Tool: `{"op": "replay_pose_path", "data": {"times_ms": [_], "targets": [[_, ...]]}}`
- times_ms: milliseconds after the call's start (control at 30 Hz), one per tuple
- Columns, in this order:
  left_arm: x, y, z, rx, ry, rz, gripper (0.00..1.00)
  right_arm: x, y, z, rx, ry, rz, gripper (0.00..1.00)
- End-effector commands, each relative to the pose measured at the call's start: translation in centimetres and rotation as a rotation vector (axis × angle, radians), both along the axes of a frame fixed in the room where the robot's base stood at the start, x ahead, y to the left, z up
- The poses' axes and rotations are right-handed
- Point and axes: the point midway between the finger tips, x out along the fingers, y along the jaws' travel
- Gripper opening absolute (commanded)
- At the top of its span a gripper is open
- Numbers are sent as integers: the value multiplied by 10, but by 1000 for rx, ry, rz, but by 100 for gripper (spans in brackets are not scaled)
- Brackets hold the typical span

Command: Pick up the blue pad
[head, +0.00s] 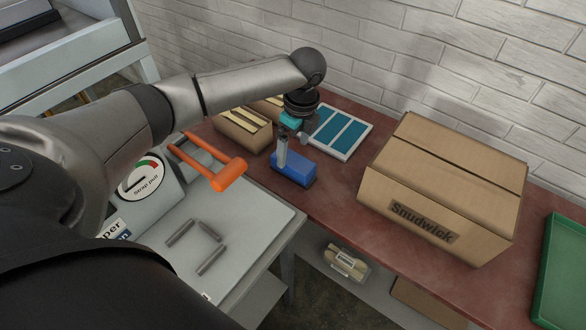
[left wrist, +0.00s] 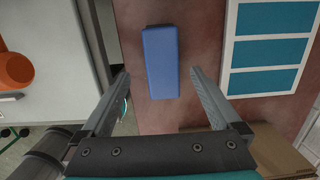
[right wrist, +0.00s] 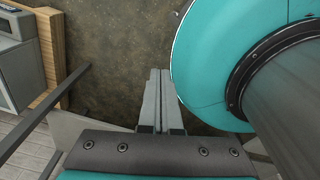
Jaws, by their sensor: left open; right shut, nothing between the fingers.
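The blue pad (head: 294,168) is a small block with a dark underside, lying on the reddish table. My left gripper (head: 281,160) is above its left end in the head view, pointing down. In the left wrist view, the pad (left wrist: 160,62) lies ahead, between the lines of the two open fingers (left wrist: 160,78). The fingers are apart from it, with clear space on both sides. My right gripper (right wrist: 160,75) is shut and empty in the right wrist view. It is not in the head view.
A tray with blue panels (head: 336,132) lies just behind the pad. An open cardboard box (head: 243,130) stands to its left and a closed carton (head: 440,190) to its right. The press with an orange handle (head: 228,175) is at the left. A green tray (head: 562,270) is far right.

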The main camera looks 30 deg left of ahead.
Motion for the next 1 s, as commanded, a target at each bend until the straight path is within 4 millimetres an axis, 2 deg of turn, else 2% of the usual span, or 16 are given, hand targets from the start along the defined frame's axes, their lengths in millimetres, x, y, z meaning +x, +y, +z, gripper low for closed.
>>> {"op": "replay_pose_path", "data": {"times_ms": [33, 133, 467, 700, 767, 1000], "targets": [[0, 0, -3, 0, 0, 0, 98, 9, -2, 0, -2, -16, -1, 0], [0, 1, -7, 0, 1, 0, 98, 18, -4, -2, -3, -32, -3, 0], [3, 4, -52, 0, 2, 1, 98, 27, -9, -21, -8, -47, -10, 0], [3, 4, -54, 0, 0, 0, 98, 31, -17, -20, -18, -53, -9, 0], [3, 4, -54, 0, 0, 0, 93, 31, -17, -20, -19, -54, -9, 0], [3, 4, -54, 1, 0, 0, 66, 31, -18, -20, -19, -54, -9, 0]]}}
